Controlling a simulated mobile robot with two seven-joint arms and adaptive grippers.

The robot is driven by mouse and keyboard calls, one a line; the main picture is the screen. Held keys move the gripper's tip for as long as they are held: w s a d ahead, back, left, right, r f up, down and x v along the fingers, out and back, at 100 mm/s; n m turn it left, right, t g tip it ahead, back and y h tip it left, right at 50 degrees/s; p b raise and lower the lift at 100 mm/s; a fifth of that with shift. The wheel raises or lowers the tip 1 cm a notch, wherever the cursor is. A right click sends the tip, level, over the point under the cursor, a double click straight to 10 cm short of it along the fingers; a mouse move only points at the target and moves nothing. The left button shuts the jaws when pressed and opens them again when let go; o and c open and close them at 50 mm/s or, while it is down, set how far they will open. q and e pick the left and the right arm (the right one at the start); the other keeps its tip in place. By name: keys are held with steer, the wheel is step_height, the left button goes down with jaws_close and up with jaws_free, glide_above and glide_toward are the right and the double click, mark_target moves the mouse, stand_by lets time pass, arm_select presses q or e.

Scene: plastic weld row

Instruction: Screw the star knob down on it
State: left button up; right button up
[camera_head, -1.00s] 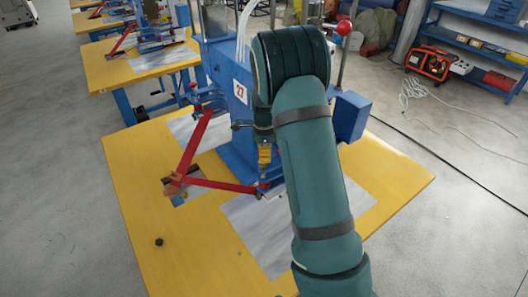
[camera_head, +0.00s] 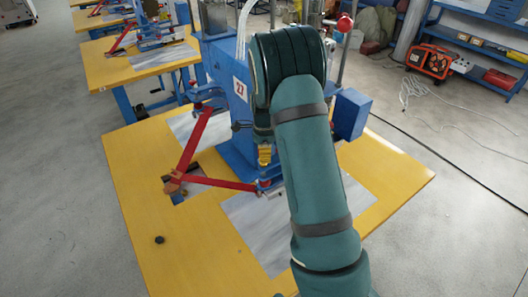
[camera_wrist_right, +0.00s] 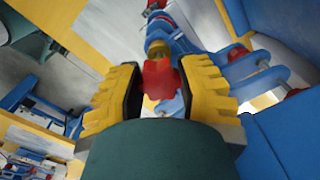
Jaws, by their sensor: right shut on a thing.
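My right gripper (camera_head: 264,164) points down in front of the blue machine, at the inner end of a red link. In the right wrist view its two yellow fingers (camera_wrist_right: 160,88) are shut on a red lobed knob (camera_wrist_right: 158,76), which looks like the star knob. Blue and brass-coloured machine parts (camera_wrist_right: 160,47) lie just beyond the knob. In the head view the fingers and my forearm hide most of the knob. I cannot tell how far down it sits on its thread. My left gripper is not in view.
The red link arms (camera_head: 198,145) reach left from the blue machine (camera_head: 240,105) over the yellow table (camera_head: 128,190). A small black knob-like piece (camera_head: 159,240) lies on the table's left part. A blue box (camera_head: 352,113) stands right of my forearm. The table's front left is clear.

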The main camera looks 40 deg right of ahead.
steer(key=shift+f, duration=0.45)
stand_by(0.4)
stand_by(0.7)
steer(key=shift+f, duration=0.4)
stand_by(0.8)
steer(key=shift+r+m, duration=0.1)
steer(key=shift+m, duration=0.7)
steer(key=m, duration=0.4)
steer(key=shift+a+m, duration=0.1)
steer(key=shift+m, duration=0.3)
steer(key=m, duration=1.3)
